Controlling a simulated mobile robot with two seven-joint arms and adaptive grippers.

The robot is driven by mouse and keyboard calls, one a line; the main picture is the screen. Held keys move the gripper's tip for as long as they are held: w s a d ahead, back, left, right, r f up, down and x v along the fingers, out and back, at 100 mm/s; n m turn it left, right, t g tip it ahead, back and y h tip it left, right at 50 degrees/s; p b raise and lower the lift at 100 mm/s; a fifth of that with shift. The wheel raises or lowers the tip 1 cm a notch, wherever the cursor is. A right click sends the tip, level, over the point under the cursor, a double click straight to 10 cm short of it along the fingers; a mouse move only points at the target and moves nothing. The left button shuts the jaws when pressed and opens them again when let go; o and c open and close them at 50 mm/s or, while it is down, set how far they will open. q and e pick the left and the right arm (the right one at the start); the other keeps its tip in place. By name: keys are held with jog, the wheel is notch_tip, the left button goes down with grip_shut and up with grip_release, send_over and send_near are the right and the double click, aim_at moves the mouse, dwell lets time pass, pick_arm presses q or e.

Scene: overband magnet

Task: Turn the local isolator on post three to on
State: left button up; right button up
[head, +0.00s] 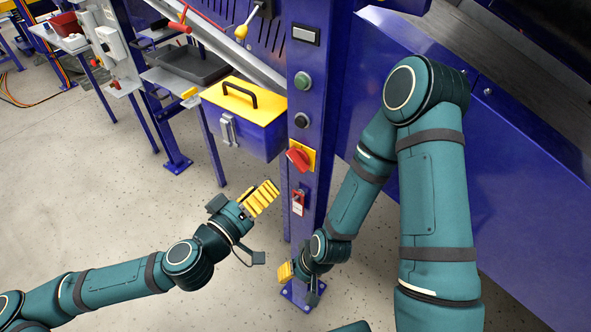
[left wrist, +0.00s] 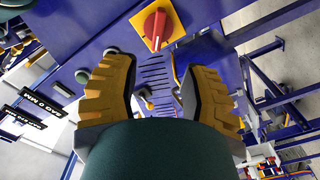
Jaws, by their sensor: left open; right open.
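The isolator is a red rotary handle (head: 298,158) on a yellow plate on the front of a blue post (head: 305,122). In the left wrist view the red handle (left wrist: 155,28) shows at the top, beyond the fingertips. I cannot read its on and off marks. My left gripper (head: 262,198) is open and empty, lower left of the isolator and apart from it; its yellow ridged fingers (left wrist: 160,88) stand apart in the wrist view. My right gripper (head: 287,271) is low by the post's foot, away from the isolator, with its fingers partly hidden.
A red lock with a white tag (head: 298,203) hangs below the isolator. Green (head: 303,81) and black (head: 302,120) buttons sit above it. A blue box with a yellow lid (head: 243,112) stands left of the post.

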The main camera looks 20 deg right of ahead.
aim_at(293, 163)
pick_arm(q)
jog(key=b+x, duration=0.4)
jog(key=x, duration=0.7)
jog(key=shift+s+d, duration=0.1)
jog(key=shift+d, duration=0.15)
jog(key=shift+c, duration=0.3)
jog(key=shift+a, duration=0.1)
grip_shut()
